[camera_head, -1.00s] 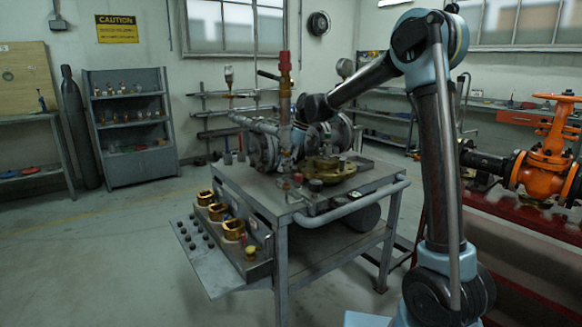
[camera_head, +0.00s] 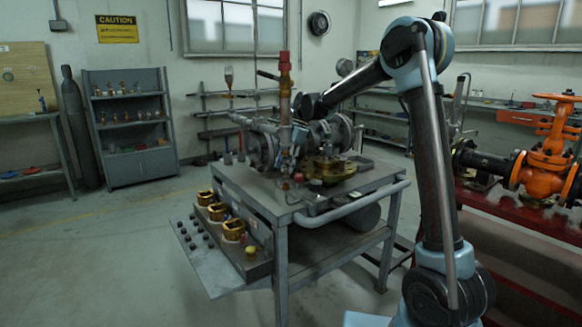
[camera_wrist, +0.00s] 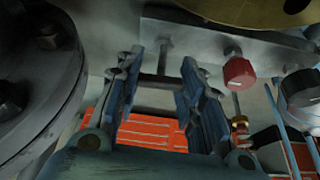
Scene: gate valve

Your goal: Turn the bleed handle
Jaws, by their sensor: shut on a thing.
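In the wrist view, my gripper (camera_wrist: 161,62) has its two blue-grey fingers on either side of a thin grey metal bar with a short stem, which I take to be the bleed handle (camera_wrist: 164,55). The fingers are closed on it, though the exact contact is hard to see. In the head view, the wrist end of my arm reaches down over the valve assembly (camera_head: 262,150) on the grey cart; the handle is too small and hidden to make out there.
A red knob (camera_wrist: 238,72) is close right of the fingers, with a round dark knob (camera_wrist: 300,88) farther right. A large bolted flange (camera_wrist: 40,75) stands close on the left. An orange valve (camera_head: 548,160) is at right.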

